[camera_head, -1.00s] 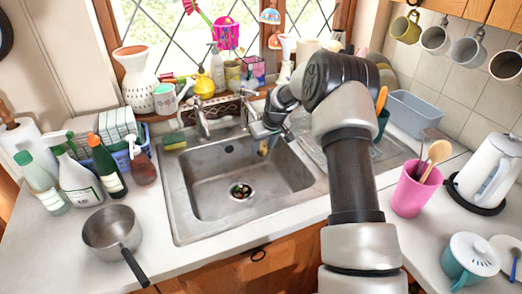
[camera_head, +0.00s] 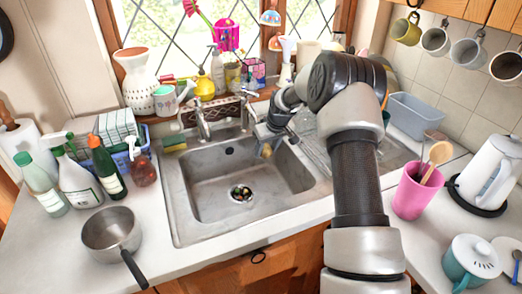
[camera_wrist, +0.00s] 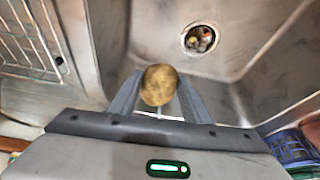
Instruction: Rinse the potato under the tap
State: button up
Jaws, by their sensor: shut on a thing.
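The potato (camera_wrist: 159,85) is brown and roundish. My gripper (camera_wrist: 158,95) is shut on it, with one finger on each side in the wrist view. In the head view the potato (camera_head: 266,150) shows as a small tan shape below my gripper (camera_head: 265,140), over the right rear part of the sink basin (camera_head: 215,190). The tap (camera_head: 248,103) rises behind the basin, just left of my gripper. I cannot make out any water running from it.
The basin's drain (camera_head: 241,193) holds some small scraps. A draining board (camera_head: 325,150) lies right of the basin. A yellow-green sponge (camera_head: 174,143) sits at the rear left rim. A saucepan (camera_head: 112,232) and several bottles stand on the left counter.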

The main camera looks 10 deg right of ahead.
jog(key=shift+w+a, duration=0.1)
jog(key=shift+w+a, duration=0.25)
jog(key=shift+a, duration=0.1)
jog(key=shift+s+d+b, duration=0.1)
jog(key=shift+d+b, duration=0.05)
jog(key=shift+b, duration=0.15)
jog(key=shift+s+d, duration=0.25)
jog(key=shift+d, duration=0.1)
jog(key=shift+s+a, duration=0.1)
jog(key=s+a+b, duration=0.2)
jog(key=s+a, duration=0.2)
jog(key=s, duration=0.2)
jog(key=shift+s+a, duration=0.15)
jog(key=shift+a, duration=0.1)
dwell(0.6)
dwell(1.2)
